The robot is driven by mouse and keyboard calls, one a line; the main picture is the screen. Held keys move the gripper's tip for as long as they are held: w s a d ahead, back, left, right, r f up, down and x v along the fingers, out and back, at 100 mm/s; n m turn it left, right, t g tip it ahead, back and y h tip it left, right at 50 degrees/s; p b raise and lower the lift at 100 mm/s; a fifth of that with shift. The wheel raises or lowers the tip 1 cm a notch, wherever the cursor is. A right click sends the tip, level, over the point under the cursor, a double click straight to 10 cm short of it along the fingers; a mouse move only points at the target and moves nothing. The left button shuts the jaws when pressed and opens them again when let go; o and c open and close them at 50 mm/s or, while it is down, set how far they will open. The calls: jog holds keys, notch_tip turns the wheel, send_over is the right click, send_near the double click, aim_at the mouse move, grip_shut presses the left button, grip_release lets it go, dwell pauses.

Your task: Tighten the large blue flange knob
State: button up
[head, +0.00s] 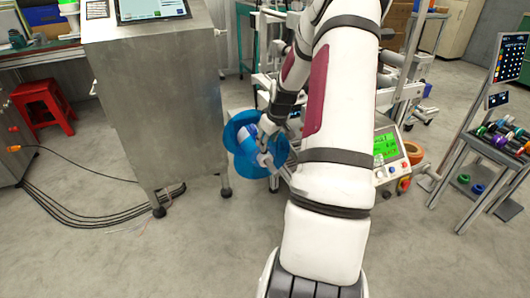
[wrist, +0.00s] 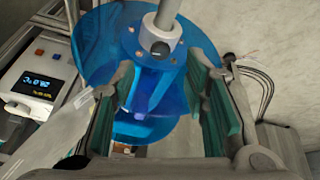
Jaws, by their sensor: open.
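The large blue flange (head: 239,136) is a round, see-through disc left of my arm in the head view. In the wrist view the blue flange (wrist: 95,42) fills the upper middle, with a grey collar (wrist: 153,30) and metal shaft at its top. A blue hub part (wrist: 152,85) shows between my fingers. My gripper (wrist: 165,110) is open, with one green-padded finger on each side of that hub part. Whether the pads touch it I cannot tell. In the head view my gripper (head: 265,138) is partly hidden by my arm and overlaps the flange.
A tall metal cabinet (head: 155,100) stands left of the flange. A control box with a green screen (head: 385,146) is right of my arm. A small display unit (wrist: 40,82) is at left in the wrist view. A cart with spools (head: 490,150) stands far right. Floor in front is clear.

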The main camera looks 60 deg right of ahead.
jog(key=shift+b+x, duration=0.75)
jog(key=shift+x, duration=1.9)
jog(key=shift+c, duration=0.5)
grip_shut()
